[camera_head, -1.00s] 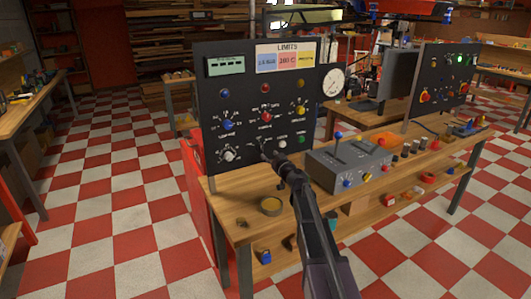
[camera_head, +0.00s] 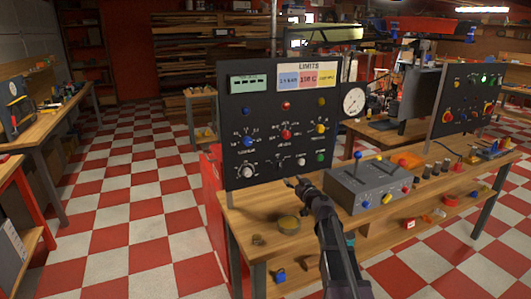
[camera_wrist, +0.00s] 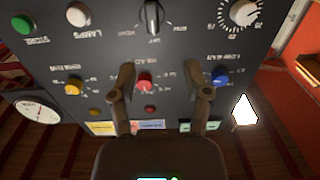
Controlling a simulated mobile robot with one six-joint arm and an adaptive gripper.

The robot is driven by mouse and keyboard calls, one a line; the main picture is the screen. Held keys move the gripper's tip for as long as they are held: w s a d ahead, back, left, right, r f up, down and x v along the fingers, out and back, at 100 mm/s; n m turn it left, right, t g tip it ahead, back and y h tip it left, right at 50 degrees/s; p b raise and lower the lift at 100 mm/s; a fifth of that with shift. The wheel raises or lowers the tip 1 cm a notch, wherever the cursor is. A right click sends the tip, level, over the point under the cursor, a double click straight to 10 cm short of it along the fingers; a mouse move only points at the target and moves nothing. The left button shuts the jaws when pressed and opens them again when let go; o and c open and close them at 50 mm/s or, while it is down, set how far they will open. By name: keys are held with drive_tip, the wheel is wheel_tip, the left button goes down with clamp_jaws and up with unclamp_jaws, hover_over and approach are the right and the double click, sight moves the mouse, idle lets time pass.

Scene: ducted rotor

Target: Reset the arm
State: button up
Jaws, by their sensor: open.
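My gripper (camera_head: 300,184) is in front of the lower part of the black control panel (camera_head: 232,125), above the wooden bench. In the wrist view my gripper (camera_wrist: 168,68) has its two fingers spread apart with nothing between them. The panel (camera_wrist: 110,45) appears upside down there, with a red knob (camera_wrist: 144,82), a blue knob (camera_wrist: 220,77), a yellow knob (camera_wrist: 74,86) and a black switch (camera_wrist: 152,16). Whether a fingertip touches the panel cannot be told. My arm reaches in from the bottom of the head view.
A grey lever box (camera_head: 366,186) stands on the bench right of my gripper. A pressure gauge (camera_head: 353,102) is on the panel's right edge. A second panel (camera_head: 465,98) stands further right.

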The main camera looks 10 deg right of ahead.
drive_tip(key=s+a+f+n+g+y+p, duration=0.1)
drive_tip(key=s+a+f+g+p, duration=0.2)
drive_tip(key=s+a+g, duration=0.35)
drive_tip(key=s+a+f+g+p, duration=0.3)
drive_tip(key=s+g, duration=0.1)
drive_tip(key=s, duration=0.6)
drive_tip(key=s+d+m+g+h+p, duration=0.2)
drive_tip(key=s+d+g+h, duration=0.1)
drive_tip(key=s, duration=0.5)
drive_tip(key=s+d+f+m+g+h+p, duration=0.1)
drive_tip(key=s+d+m+g+h+p, duration=0.1)
drive_tip(key=s, duration=0.7)
drive_tip(key=shift+d+f+m+g+h+p, duration=0.15)
drive_tip(key=shift+d+m+g+h+p, duration=0.25)
drive_tip(key=shift+d+g+h, duration=0.45)
drive_tip(key=shift+w+a, duration=0.1)
drive_tip(key=shift+a, duration=0.1)
